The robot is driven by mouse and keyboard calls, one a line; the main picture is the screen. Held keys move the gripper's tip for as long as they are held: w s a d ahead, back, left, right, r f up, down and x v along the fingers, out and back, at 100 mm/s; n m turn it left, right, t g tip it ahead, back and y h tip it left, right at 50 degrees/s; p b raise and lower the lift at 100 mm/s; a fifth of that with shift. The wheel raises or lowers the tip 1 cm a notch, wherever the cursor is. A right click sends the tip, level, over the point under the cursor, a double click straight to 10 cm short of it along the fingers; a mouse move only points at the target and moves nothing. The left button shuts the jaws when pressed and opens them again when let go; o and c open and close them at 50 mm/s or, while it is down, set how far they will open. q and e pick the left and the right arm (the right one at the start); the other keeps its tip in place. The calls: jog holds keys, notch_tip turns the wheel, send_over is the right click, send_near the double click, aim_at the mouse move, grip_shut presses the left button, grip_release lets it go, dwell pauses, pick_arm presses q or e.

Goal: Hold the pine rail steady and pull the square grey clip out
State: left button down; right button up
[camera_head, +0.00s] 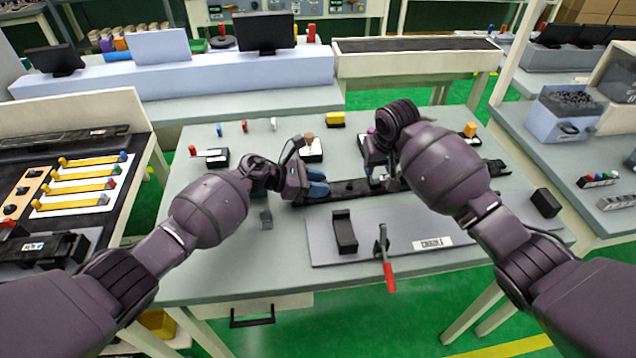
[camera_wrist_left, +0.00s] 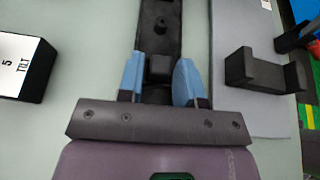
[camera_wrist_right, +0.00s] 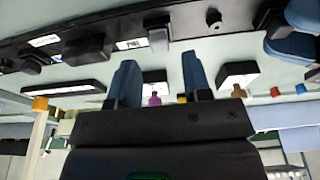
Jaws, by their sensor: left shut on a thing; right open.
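The rail (camera_head: 350,190) looks black rather than pine and lies across the table behind a grey cradle board. My left gripper (camera_head: 318,184) is shut on the rail near its left end; in the left wrist view its blue fingers (camera_wrist_left: 160,80) flank the rail, with a small black block between them. A light grey clip (camera_wrist_right: 158,39) sits on the rail in the right wrist view, beside a small white label. My right gripper (camera_wrist_right: 160,80) is open, its fingers apart and pointing at the rail, with the clip ahead of the gap. Its fingertips are mostly hidden in the head view.
The cradle board (camera_head: 325,250) carries a black block (camera_head: 344,232) and a red-handled clamp (camera_head: 388,270). Dark clips (camera_wrist_right: 88,49) sit farther along the rail. Small labelled blocks and coloured pegs stand at the back.

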aim_at(375, 175)
jog(key=shift+x, duration=1.85)
grip_shut()
